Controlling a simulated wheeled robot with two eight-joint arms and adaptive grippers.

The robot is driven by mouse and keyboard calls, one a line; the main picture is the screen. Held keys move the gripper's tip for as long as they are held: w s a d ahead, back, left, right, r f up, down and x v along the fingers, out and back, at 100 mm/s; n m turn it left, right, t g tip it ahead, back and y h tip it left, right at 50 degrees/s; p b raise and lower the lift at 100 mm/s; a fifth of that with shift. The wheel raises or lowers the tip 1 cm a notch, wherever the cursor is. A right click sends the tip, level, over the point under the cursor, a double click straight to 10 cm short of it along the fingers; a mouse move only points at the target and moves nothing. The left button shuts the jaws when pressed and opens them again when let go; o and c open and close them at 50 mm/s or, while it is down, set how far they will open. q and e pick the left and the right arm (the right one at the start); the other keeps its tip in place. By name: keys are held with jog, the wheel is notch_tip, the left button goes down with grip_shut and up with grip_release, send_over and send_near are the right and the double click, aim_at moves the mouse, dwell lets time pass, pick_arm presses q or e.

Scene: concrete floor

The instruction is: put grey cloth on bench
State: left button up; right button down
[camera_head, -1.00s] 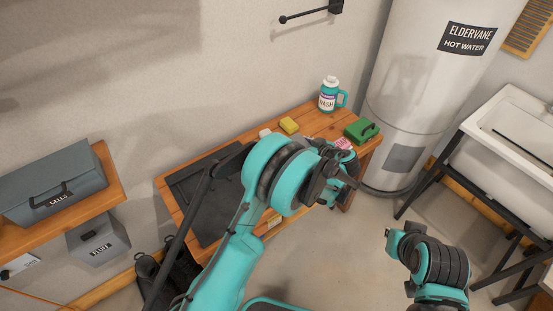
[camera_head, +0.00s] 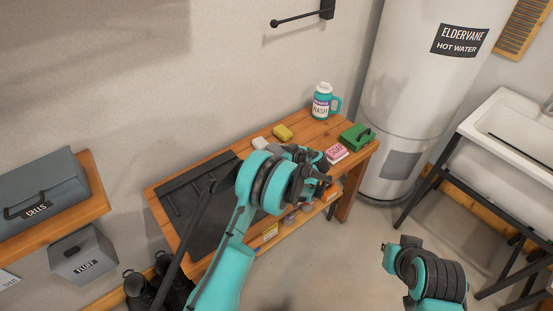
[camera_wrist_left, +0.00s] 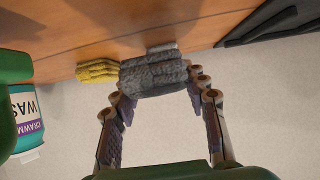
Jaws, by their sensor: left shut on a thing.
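The grey cloth (camera_wrist_left: 152,76) is a folded, rough-textured bundle between the fingertips of my left gripper (camera_wrist_left: 155,90) in the left wrist view. My left gripper is shut on it. The wooden bench (camera_head: 303,130) stands against the wall, and my left gripper (camera_head: 318,178) is over its right half in the head view.
A water heater (camera_head: 412,100) stands to the right.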

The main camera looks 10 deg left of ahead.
pick_arm(q)
notch_tip(320, 180, down, 3)
jog(key=shift+f+b, duration=0.2)
jog(key=shift+b, duration=0.5)
jog(key=shift+r, duration=0.15)
jog(key=o, duration=1.1)
jog(key=shift+o, duration=0.2)
